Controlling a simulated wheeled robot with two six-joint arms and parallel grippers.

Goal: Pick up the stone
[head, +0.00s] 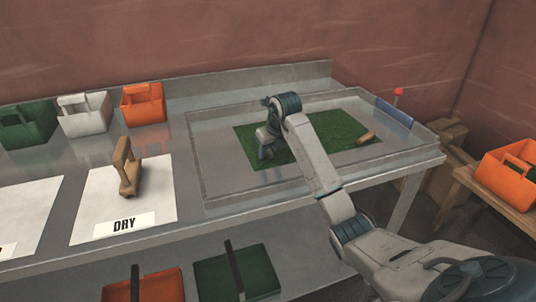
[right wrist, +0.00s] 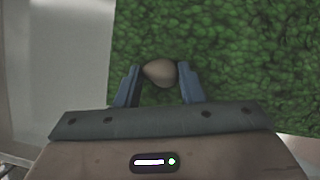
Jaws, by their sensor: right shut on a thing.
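The stone (right wrist: 160,72) is a small, smooth, beige-brown lump. In the right wrist view it sits between the two blue-grey fingers of my right gripper (right wrist: 159,82), above a green textured mat (right wrist: 220,40). The fingers are shut on it. In the head view my right gripper (head: 266,148) is over the left part of the green mat (head: 335,130), pointing down, and the stone is hidden there. I cannot tell whether the stone still touches the mat. My left gripper is not in view.
The mat lies in a clear-walled tray (head: 215,180) on a metal bench. A wooden piece (head: 366,137) lies at the mat's right. A wooden-handled tool (head: 126,165) stands on the DRY sheet (head: 150,215). Green, white and orange bins (head: 143,104) line the back left.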

